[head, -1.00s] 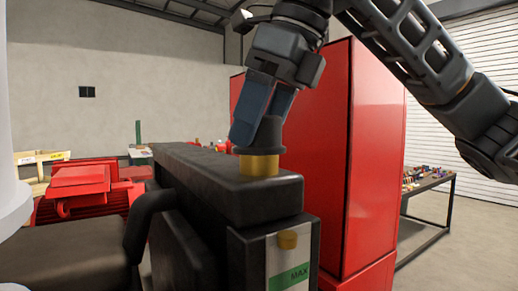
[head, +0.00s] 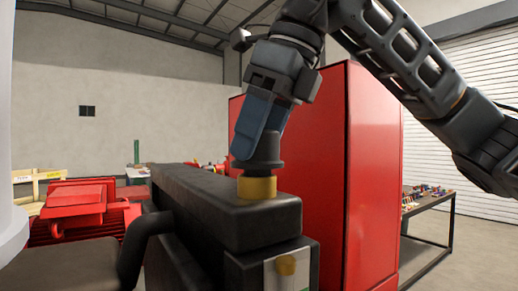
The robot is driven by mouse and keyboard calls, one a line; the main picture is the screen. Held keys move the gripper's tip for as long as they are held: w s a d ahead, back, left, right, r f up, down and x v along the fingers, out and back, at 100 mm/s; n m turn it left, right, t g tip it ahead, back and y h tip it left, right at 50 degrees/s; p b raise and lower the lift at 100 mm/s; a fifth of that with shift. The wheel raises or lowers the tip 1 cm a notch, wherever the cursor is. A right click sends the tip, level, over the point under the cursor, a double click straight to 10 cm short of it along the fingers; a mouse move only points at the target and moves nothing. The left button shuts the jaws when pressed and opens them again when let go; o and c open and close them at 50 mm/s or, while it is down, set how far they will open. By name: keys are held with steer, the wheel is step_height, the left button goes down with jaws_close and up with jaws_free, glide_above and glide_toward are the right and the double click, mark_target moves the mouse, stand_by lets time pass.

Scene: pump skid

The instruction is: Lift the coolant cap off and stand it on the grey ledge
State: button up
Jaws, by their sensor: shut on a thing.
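The dark coolant cap (head: 266,153) is at the yellow filler neck (head: 257,188) on top of the black tank (head: 225,215), in the middle of the head view. My gripper (head: 256,146) comes down from above, slightly tilted, with its blue-grey fingers shut on the cap. The fingers hide part of the cap's left side. The cap looks upright and right over the neck; I cannot tell whether a thin gap separates them. I cannot pick out the grey ledge for certain.
A tall red cabinet (head: 335,170) stands close behind and right of my gripper. A red machine (head: 80,208) is at the left, with a black pipe (head: 140,240) nearer. A table with small items (head: 428,208) is at the far right. Air above the tank's left part is clear.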

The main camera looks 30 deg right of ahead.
steer(key=v, duration=0.1)
steer(key=b+v, duration=0.1)
steer(key=v, duration=0.1)
steer(key=shift+w+d+r, duration=0.25)
steer(key=shift+r, duration=0.05)
steer(key=s+d+r+b, duration=0.2)
steer(key=s+d+r, duration=0.3)
steer(key=d, duration=0.4)
steer(key=shift+r, duration=0.8)
steer(key=shift+d+f, duration=0.1)
